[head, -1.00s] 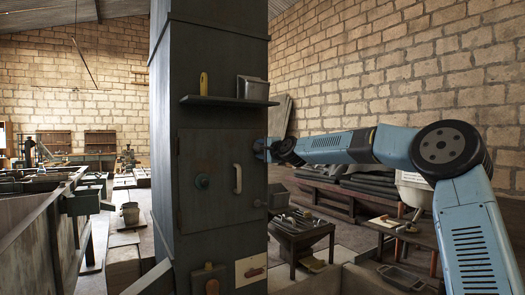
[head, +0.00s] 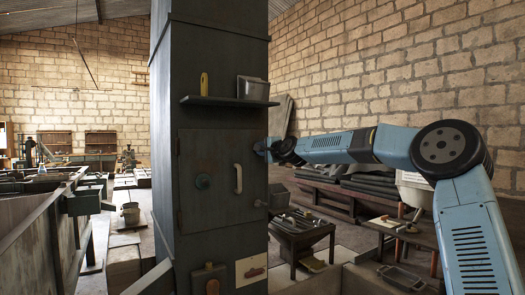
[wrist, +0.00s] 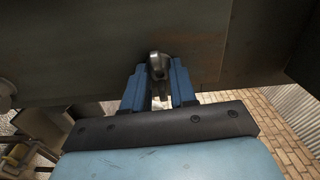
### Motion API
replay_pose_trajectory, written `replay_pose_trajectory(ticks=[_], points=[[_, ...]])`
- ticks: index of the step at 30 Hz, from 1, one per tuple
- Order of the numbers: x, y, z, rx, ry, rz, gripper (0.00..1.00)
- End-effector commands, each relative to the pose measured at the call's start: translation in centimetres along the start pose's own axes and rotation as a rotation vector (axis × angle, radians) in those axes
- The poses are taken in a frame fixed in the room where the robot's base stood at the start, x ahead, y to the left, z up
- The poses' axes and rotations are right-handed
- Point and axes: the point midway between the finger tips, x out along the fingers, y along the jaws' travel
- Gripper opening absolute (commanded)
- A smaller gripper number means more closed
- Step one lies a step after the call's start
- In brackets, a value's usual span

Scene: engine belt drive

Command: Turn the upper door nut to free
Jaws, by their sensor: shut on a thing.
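The upper door nut (wrist: 158,66) is a rounded grey metal piece against the dark cabinet side in the wrist view. My gripper (wrist: 159,78) is shut on it, with one blue finger on each side. In the head view my gripper (head: 261,148) reaches the right edge of the dark cabinet (head: 220,60), beside the upper part of its door (head: 218,150). The nut cannot be made out there. How far it is turned cannot be told.
A shelf (head: 228,101) above holds a yellow-handled tool (head: 204,83) and a metal box (head: 252,88). A small grey part (head: 261,203) sticks out lower on the cabinet edge. A tool table (head: 302,228) stands at right.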

Motion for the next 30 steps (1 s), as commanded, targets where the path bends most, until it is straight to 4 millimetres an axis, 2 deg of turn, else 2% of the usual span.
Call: replay_pose_trajectory(ticks=[8,30], points=[[0.06,0.39,0.06,-0.197,-0.003,0.006,0.00],[0.10,0.59,0.16,-0.900,-0.008,0.008,0.00]])
